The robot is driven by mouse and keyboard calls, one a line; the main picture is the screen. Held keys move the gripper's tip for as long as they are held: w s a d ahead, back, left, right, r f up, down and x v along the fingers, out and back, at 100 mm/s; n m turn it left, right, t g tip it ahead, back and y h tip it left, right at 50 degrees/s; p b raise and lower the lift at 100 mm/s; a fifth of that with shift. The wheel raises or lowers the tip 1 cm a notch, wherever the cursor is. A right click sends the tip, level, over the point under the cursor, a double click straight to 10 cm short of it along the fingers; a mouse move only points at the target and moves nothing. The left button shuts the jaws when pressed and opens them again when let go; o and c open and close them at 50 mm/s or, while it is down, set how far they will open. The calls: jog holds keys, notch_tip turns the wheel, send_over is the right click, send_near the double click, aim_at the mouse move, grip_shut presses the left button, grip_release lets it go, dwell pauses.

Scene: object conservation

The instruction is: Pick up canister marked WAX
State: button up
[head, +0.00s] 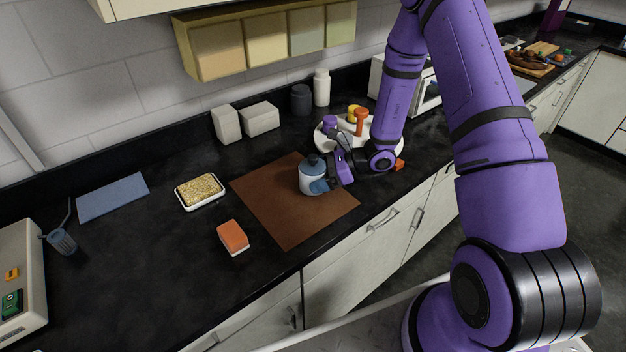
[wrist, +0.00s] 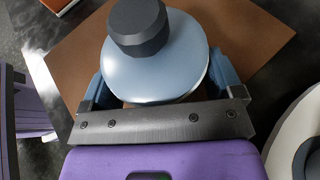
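A white canister with a blue-grey lid and a dark knob (head: 311,164) stands upright on the brown mat; no marking on it can be read from here. My gripper (head: 325,184) is at the canister from the right, low down, with a blue finger across its front. In the wrist view the lid (wrist: 155,65) lies between the two blue fingers of my gripper (wrist: 160,82), one on each side. The fingers are very close to the canister; whether they press on it is hidden by the lid.
The brown mat (head: 280,220) has bare room left of the canister. A round white tray (head: 330,143) with several small containers is behind my wrist. An orange-topped sponge (head: 233,236) and a dish with a yellowish block (head: 199,191) lie left of the mat.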

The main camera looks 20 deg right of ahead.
jog(key=c, duration=0.7)
jog(key=shift+c, duration=0.4)
jog(key=shift+r, duration=0.15)
